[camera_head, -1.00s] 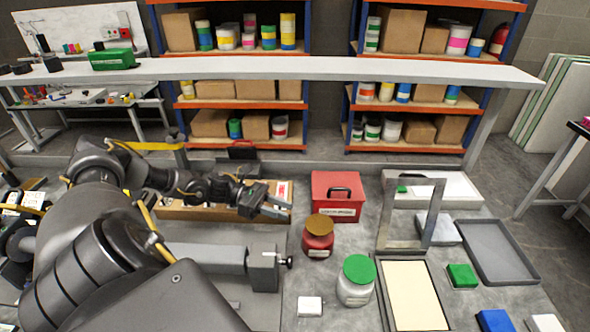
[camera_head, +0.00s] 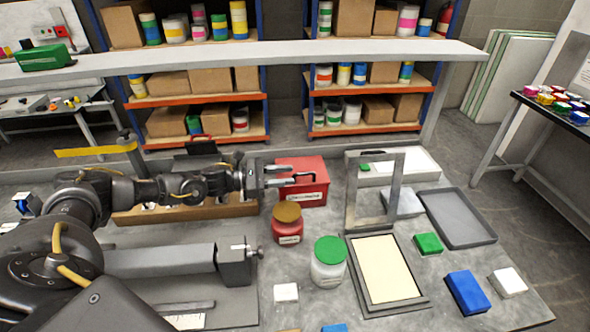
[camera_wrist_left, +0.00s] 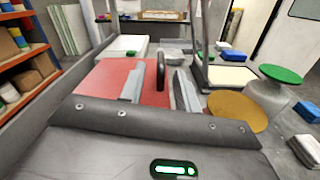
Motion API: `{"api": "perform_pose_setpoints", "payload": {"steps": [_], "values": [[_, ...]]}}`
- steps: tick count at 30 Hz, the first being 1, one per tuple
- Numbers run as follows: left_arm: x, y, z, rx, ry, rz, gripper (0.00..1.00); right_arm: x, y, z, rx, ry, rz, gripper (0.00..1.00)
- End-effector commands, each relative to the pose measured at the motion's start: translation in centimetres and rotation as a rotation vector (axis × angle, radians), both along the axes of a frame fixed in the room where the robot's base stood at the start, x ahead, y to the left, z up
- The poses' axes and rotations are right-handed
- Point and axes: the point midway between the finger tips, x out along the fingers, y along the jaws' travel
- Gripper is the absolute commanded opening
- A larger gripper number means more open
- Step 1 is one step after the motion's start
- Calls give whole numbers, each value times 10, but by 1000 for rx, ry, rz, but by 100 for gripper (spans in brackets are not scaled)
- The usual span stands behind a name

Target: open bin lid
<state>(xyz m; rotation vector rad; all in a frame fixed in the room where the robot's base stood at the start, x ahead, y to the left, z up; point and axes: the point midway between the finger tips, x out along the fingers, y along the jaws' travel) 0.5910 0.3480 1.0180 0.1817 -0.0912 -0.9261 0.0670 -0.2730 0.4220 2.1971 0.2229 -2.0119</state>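The red bin (camera_head: 312,196) stands on the grey bench with its lid flat and shut. A black handle (camera_head: 304,175) stands up from the lid. My left gripper (camera_head: 288,176) is at the bin's left side, reaching over the lid toward the handle. Its fingers are apart and empty. In the left wrist view the handle (camera_wrist_left: 161,70) shows between and just beyond the two fingertips (camera_wrist_left: 158,78), above the red lid (camera_wrist_left: 100,85). I cannot tell whether the fingers touch it. My right gripper is not in view.
A red jar with a brown lid (camera_head: 288,212) and a white jar with a green lid (camera_head: 330,251) stand in front of the bin. An upright grey frame (camera_head: 352,200) stands to its right. A grey tray (camera_head: 490,238) and several coloured blocks lie farther right.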

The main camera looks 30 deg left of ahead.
Motion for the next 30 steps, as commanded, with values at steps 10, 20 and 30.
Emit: {"api": "perform_pose_setpoints", "payload": {"steps": [10, 20, 30], "values": [[20, -26, 0, 1, -1, 0, 32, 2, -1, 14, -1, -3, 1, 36], [20, -27, 0, 1, 1, -1, 25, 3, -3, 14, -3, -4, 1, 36], [20, -26, 0, 1, -2, 1, 0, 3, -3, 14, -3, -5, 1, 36]]}}
